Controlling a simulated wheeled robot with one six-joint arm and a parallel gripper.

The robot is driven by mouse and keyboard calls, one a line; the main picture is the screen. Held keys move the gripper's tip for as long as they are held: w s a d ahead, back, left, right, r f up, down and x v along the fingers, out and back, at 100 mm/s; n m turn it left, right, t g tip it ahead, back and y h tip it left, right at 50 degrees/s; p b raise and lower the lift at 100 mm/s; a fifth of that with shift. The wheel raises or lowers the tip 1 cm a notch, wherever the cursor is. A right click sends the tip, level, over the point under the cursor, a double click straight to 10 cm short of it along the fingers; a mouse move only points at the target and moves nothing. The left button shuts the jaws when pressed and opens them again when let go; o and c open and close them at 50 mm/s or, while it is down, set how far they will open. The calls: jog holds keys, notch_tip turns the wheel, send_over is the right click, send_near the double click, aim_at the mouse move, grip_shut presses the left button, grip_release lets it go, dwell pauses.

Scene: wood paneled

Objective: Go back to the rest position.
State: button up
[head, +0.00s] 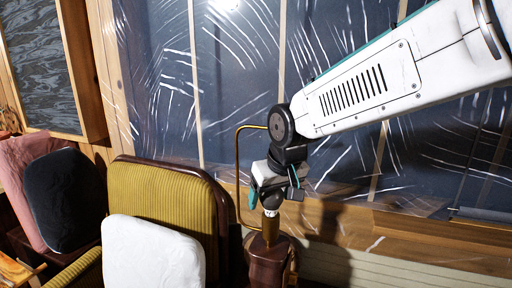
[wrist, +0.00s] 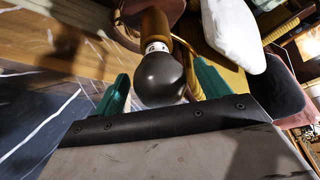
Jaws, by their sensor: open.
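A dark round bulb (wrist: 161,78) with a white collar shows between the fingers, on top of a brown post. I cannot tell whether the fingers touch it. In the head view the brown post and base (head: 270,258) stand directly below the gripper, and the bulb is mostly hidden by it.
A mustard ribbed chair (head: 165,190) with a white cushion (head: 150,254) stands left of the gripper. A dark cushion (head: 66,199) and a pink one (head: 24,170) are farther left. A bent brass rod (head: 238,170) rises beside the gripper.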

jog(key=v, duration=0.7)
jog(key=s+d+f+m+g+h, duration=0.1)
jog(key=s+d+f+m, duration=0.1)
jog(key=s+d, duration=0.9)
jog(key=s+d+f+m+g, duration=0.1)
jog(key=s+d+f+m, duration=0.2)
jog(key=s+d, duration=0.8)
jog(key=s+f, duration=0.1)
jog(key=s, duration=0.1)
jog(key=shift+s+g+h, duration=0.35)
jog(key=shift+g+h, duration=0.05)
jog(key=shift+a+f, duration=0.1)
jog(key=shift+a, duration=0.05)
